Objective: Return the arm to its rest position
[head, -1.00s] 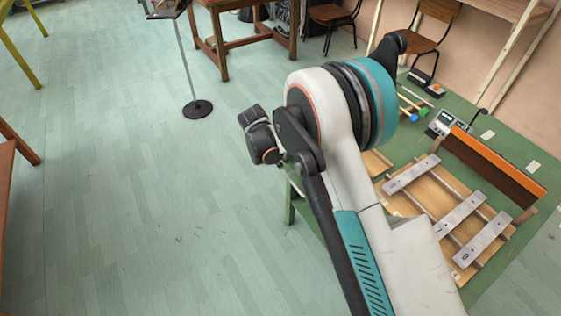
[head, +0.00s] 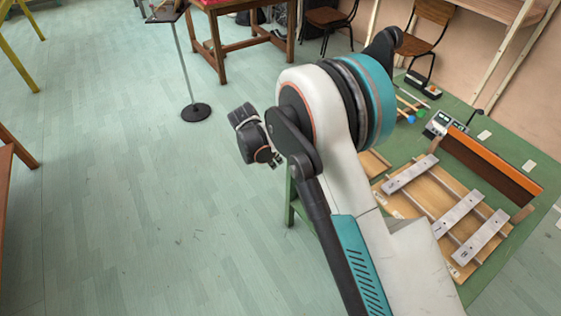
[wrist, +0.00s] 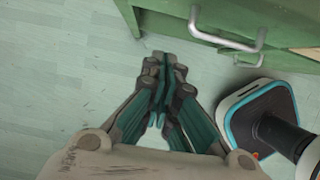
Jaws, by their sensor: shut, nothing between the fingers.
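My gripper (wrist: 163,62) shows in the wrist view, pointing down over the pale green floor. Its teal and grey fingers are together, with nothing between them. In the head view my arm is folded, with its elbow high at the centre right and the wrist part hanging at the left of it. The fingers are mostly hidden in that view.
A green table (head: 500,150) stands to the right, bearing a wooden frame with metal bars (head: 458,214) and an orange-brown long block (head: 492,165). Its green side with metal handles (wrist: 228,38) is near my gripper. A black stand (head: 196,112) is farther back. Floor at left is clear.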

